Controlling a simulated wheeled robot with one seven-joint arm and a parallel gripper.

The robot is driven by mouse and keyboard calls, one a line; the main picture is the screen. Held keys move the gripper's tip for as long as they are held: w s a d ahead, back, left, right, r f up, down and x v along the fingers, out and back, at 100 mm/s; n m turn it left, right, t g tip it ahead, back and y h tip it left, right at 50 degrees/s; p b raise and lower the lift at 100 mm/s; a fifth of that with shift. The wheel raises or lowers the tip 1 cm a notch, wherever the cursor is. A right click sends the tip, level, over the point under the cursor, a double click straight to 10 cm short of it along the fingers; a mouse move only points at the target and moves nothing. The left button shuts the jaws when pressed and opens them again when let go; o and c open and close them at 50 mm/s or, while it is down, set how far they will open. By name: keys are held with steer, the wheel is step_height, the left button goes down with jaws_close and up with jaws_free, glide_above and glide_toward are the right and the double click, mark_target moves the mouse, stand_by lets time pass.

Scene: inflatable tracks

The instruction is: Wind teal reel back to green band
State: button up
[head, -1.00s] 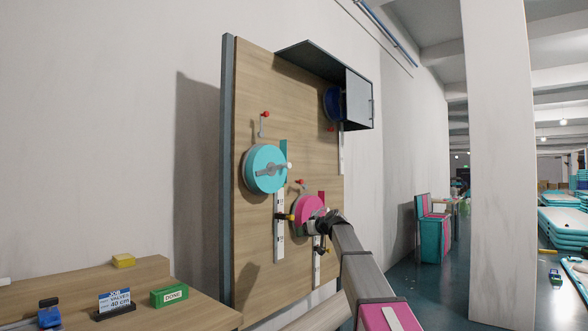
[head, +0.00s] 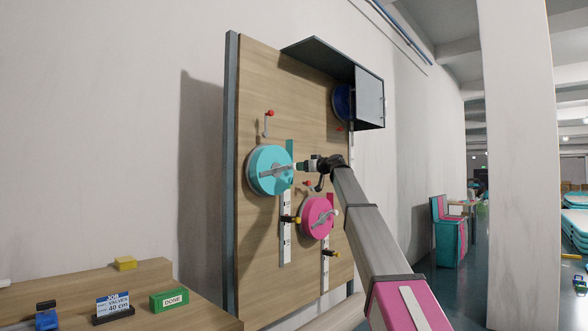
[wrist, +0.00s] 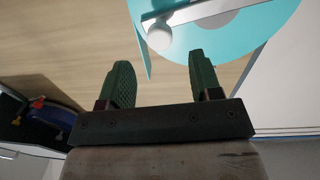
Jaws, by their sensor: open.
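The teal reel (head: 266,172) hangs on the upright wooden board, with a grey crank bar across its face. It also shows in the wrist view (wrist: 255,42), where its white crank knob (wrist: 159,38) is in plain sight. A white scale strip (head: 285,240) with dark marks runs down below the reel. I cannot make out a green band on it. My gripper (head: 303,167) is at the reel's right edge, by the crank end. In the wrist view my gripper (wrist: 162,80) is open and empty, its dark green fingers apart, with the knob beyond them.
A pink reel (head: 317,217) sits lower right on the board (head: 258,95). A blue reel (head: 342,102) is up in a dark box (head: 369,97). A bench at lower left holds a green DONE block (head: 169,299), a sign (head: 113,305) and a yellow block (head: 125,263).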

mark_target(294, 166)
steer(key=x, duration=0.7)
steer(key=shift+w+a, duration=0.15)
jaws_close()
steer(key=shift+r, duration=0.1)
